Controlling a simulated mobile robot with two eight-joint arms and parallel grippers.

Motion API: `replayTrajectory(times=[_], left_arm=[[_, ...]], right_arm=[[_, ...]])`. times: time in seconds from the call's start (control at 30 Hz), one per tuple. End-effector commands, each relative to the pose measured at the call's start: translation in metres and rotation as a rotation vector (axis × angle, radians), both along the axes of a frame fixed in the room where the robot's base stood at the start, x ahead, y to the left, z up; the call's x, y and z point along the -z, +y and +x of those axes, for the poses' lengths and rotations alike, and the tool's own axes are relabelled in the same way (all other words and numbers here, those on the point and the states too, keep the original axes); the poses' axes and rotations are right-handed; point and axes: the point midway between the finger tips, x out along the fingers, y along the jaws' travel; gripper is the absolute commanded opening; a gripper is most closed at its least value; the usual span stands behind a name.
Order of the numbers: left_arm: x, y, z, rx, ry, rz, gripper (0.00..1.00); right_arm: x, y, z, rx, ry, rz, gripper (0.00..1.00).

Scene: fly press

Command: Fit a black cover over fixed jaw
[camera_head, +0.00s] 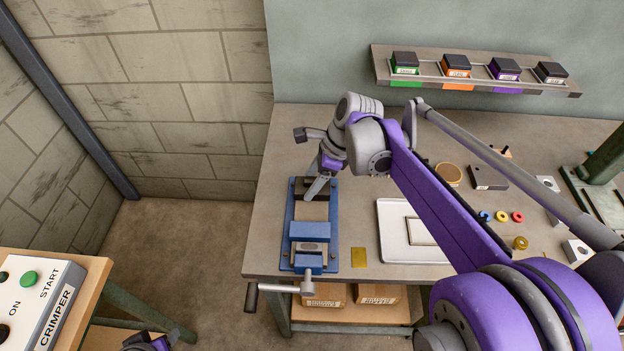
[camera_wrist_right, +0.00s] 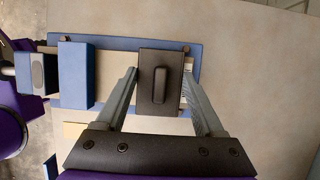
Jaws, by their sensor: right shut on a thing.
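A blue vise (camera_head: 289,222) is on the near left of the bench, its crank toward the front edge. It also shows in the wrist view (camera_wrist_right: 75,75). My right gripper (camera_head: 313,192) is over the vise's far end. In the wrist view, my right gripper (camera_wrist_right: 160,80) has its fingers on both sides of a black cover (camera_wrist_right: 160,60) with a raised grip on top. The cover is over the fixed-jaw end and hides that jaw; I cannot tell whether it is fully seated. Part of my left gripper (camera_head: 148,342) shows at the bottom edge, its fingers not visible.
A white tray (camera_head: 392,240) and a yellow plate (camera_head: 359,257) lie right of the vise. A wall shelf (camera_head: 480,76) holds several dark-topped boxes. My right arm crosses above the bench. A crimper box (camera_head: 45,295) is at lower left.

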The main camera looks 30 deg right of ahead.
Motion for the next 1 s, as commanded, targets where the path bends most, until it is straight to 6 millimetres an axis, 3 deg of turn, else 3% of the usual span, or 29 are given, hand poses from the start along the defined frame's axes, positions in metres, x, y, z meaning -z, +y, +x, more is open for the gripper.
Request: replayTrajectory(times=[0.37, 0.4, 0.57, 0.83, 1.0], left_arm=[[0.000, 0.000, 0.000, 0.000, 0.000, 0.000, 0.50], [0.000, 0.000, 0.000, 0.000, 0.000, 0.000, 0.50], [0.000, 0.000, 0.000, 0.000, 0.000, 0.000, 0.50], [0.000, 0.000, 0.000, 0.000, 0.000, 0.000, 0.50], [-0.002, 0.000, 0.001, 0.000, -0.001, 0.000, 0.50]], right_arm=[[0.000, 0.000, 0.000, 0.000, 0.000, 0.000, 0.14], [0.000, 0.000, 0.000, 0.000, 0.000, 0.000, 0.72], [0.000, 0.000, 0.000, 0.000, 0.000, 0.000, 1.00], [-0.002, -0.001, 0.000, 0.000, 0.000, 0.000, 1.00], [-0.021, -0.007, -0.004, 0.002, 0.000, 0.000, 1.00]])
